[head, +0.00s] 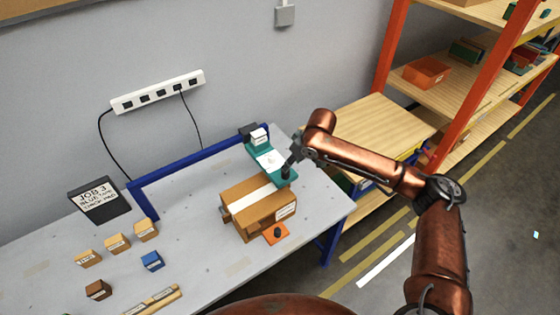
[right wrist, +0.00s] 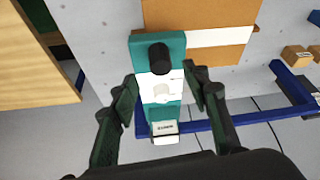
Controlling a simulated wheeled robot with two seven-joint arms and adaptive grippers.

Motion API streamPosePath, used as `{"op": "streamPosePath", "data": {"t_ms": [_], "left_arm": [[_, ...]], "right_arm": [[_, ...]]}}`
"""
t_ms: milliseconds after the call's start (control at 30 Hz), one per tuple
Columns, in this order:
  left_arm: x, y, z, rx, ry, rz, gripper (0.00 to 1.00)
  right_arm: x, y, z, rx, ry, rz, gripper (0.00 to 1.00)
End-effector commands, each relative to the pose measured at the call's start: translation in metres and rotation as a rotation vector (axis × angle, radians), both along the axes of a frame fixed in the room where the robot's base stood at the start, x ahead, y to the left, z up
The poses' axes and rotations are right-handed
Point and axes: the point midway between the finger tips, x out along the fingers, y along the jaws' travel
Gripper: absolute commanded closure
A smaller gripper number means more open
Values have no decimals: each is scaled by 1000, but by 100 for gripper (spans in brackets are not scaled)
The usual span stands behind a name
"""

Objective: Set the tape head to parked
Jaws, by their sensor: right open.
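The teal tape head (head: 262,154) sits on the blue rail frame (head: 190,165) above the table, its near end reaching over the cardboard box (head: 245,215). It carries a white panel and a black knob (head: 286,173). In the right wrist view the tape head (right wrist: 172,46) runs down the middle, with the black knob (right wrist: 159,58) standing up from it. My right gripper (head: 290,164) is over the tape head. In the wrist view its open fingers (right wrist: 161,78) stand on either side of the tape head; contact is not clear. My left gripper is not in view.
An orange pad (head: 276,233) with a dark knob lies in front of the box. Several small blocks lie at left near a black sign (head: 98,199). A wooden-topped unit (head: 370,125) and orange shelving stand at right. The table between blocks and box is mostly clear.

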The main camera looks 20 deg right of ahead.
Motion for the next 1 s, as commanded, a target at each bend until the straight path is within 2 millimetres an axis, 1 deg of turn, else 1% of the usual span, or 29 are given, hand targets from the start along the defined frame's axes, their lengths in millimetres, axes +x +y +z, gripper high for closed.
{"op": "streamPosePath", "data": {"t_ms": [67, 167, 300, 400, 467, 567, 667, 833, 933, 1000], "left_arm": [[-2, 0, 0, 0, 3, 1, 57], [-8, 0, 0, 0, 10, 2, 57], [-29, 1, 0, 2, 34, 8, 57], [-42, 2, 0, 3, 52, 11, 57], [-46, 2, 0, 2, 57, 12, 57], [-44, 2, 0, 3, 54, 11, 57], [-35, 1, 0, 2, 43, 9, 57], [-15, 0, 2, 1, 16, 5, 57], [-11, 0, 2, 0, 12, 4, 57], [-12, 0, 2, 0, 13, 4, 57]], "right_arm": [[2, 2, -2, 0, 1, 0, 57], [7, 8, -13, 1, 4, 7, 57], [16, 19, -34, 1, 4, 15, 57], [21, 22, -48, 0, 2, 17, 57], [24, 24, -55, 0, 1, 16, 57], [27, 25, -64, 0, 1, 14, 57], [29, 25, -69, 0, 1, 14, 57], [29, 25, -71, 0, 0, 14, 57], [29, 24, -71, 0, 0, 13, 57], [29, 24, -71, 0, 0, 13, 61]]}}
